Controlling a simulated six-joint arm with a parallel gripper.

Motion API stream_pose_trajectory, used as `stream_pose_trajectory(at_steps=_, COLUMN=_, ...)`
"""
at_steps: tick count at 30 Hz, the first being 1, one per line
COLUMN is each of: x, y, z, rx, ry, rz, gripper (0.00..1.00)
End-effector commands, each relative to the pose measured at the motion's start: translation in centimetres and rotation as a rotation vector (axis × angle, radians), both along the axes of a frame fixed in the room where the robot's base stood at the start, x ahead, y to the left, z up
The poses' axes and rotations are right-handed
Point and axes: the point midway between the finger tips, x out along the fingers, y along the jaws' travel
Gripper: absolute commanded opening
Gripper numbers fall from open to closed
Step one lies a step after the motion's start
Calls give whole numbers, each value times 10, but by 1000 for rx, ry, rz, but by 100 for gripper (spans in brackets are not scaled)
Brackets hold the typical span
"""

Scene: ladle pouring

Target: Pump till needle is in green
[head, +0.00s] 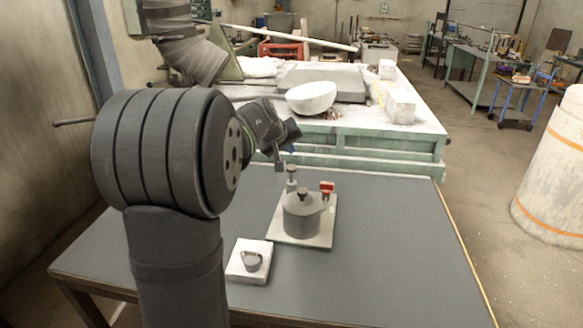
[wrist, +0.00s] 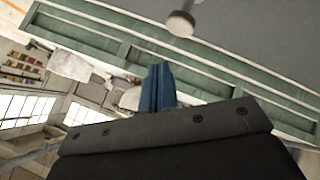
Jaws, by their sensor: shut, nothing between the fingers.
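A dark grey cylindrical pot (head: 301,218) with a knob on its lid stands on a pale base plate (head: 318,238) on the table. A slim post with a round knob (head: 291,170) rises at its back left, and a red part (head: 327,187) stands at its back right. A round grey knob also shows at the top of the wrist view (wrist: 181,24). My gripper (head: 293,149) hangs just above the post's knob; I cannot tell if they touch. Its blue fingers are together and empty in the wrist view (wrist: 158,88). No needle or green zone is readable.
The grey tabletop (head: 390,250) is clear on the right. A green-framed workbench (head: 400,150) with a white bowl (head: 311,97) stands behind.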

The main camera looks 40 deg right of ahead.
Motion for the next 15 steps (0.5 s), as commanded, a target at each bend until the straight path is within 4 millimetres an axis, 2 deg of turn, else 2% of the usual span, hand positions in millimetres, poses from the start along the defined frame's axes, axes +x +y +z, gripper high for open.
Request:
stream_pose_trajectory(at_steps=1, x=0, y=0, z=-8, rx=2, ry=4, rz=0, gripper=0)
stream_pose_trajectory(at_steps=6, x=0, y=0, z=-22, rx=1, ry=3, rz=-1, gripper=0)
stream_pose_trajectory(at_steps=15, x=0, y=0, z=-28, rx=1, ry=0, rz=-1, gripper=0)
